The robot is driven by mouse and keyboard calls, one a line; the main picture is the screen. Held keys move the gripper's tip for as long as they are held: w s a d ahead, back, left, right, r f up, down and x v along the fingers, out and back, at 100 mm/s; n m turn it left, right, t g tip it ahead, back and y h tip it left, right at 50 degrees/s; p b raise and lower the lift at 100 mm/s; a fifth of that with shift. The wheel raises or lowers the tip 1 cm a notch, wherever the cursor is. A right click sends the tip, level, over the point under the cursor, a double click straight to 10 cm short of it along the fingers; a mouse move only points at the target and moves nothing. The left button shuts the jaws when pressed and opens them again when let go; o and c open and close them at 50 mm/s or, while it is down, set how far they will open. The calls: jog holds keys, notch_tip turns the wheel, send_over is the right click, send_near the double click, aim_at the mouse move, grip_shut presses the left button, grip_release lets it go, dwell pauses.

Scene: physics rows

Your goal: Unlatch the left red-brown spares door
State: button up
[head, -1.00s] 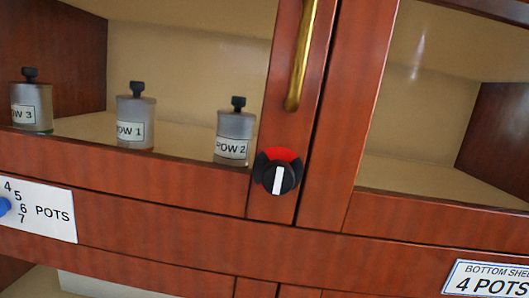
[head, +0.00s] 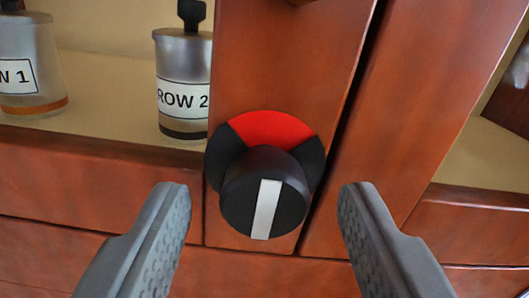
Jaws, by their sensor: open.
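The left red-brown door (head: 285,60) fills the middle of the view, with its right edge along a dark gap. Low on its stile is a round black latch knob (head: 262,195) with a white bar that stands nearly upright. Behind the knob is a black disc with a red sector (head: 270,127) at its top. My gripper (head: 265,203) is open, one finger on each side of the knob, and I see a gap between each finger and the knob. The door looks shut.
Behind the left door's pane stand a pot labelled ROW 2 (head: 184,85) and a pot labelled ROW 1 (head: 30,65). The right door (head: 430,90) lies close beside the gap. A lower rail (head: 90,245) runs beneath.

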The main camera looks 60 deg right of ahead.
jog(key=shift+w+d, duration=0.4)
jog(key=shift+d, duration=0.1)
jog(key=c, duration=1)
jog(key=shift+o, duration=0.2)
